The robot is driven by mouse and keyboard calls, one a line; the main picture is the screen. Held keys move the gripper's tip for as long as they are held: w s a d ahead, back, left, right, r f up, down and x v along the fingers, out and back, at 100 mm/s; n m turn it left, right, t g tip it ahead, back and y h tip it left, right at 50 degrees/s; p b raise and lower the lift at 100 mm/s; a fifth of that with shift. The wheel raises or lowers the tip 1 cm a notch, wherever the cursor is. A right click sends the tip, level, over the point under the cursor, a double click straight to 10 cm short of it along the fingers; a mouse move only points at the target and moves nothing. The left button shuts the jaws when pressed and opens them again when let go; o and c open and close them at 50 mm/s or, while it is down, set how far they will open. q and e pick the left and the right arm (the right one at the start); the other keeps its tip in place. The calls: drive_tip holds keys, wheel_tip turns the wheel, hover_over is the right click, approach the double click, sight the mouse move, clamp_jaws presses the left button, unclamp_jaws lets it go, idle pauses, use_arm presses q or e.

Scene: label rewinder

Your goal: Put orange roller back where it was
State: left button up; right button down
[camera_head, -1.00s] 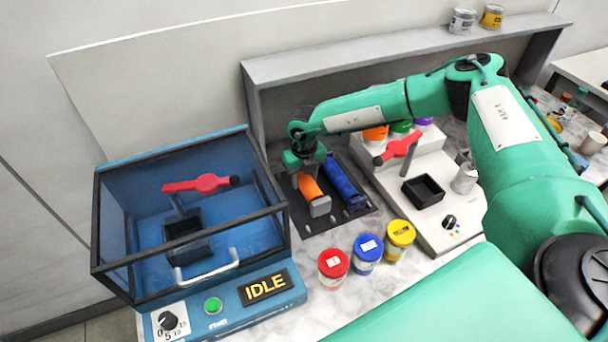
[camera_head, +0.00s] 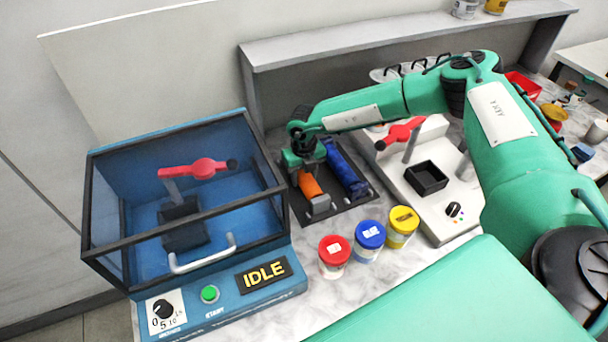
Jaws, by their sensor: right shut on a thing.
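The orange roller (camera_head: 309,185) lies on the dark mat (camera_head: 332,213), left of the blue roller (camera_head: 345,168). My right gripper (camera_head: 304,168) is over the orange roller's far end and shut on it, with the arm reaching in from the right. The roller's near end, with a grey block-like part, points toward the front of the mat. The gripper hides the roller's far end, and I cannot tell whether the roller fully rests on the mat. My left gripper is not in view.
A blue machine (camera_head: 190,210) with an IDLE sign stands at left. Red (camera_head: 335,256), blue (camera_head: 369,240) and yellow (camera_head: 402,226) jars stand in front of the mat. A white machine (camera_head: 437,211) with a red lever is at right. A grey shelf (camera_head: 380,45) runs behind.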

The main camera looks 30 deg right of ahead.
drive_tip(key=shift+f, duration=0.2)
idle(0.3)
drive_tip(key=c, duration=0.9)
unclamp_jaws()
drive_tip(key=shift+o, duration=1)
wheel_tip(320, 180, up, 14)
drive_tip(key=b, duration=0.4)
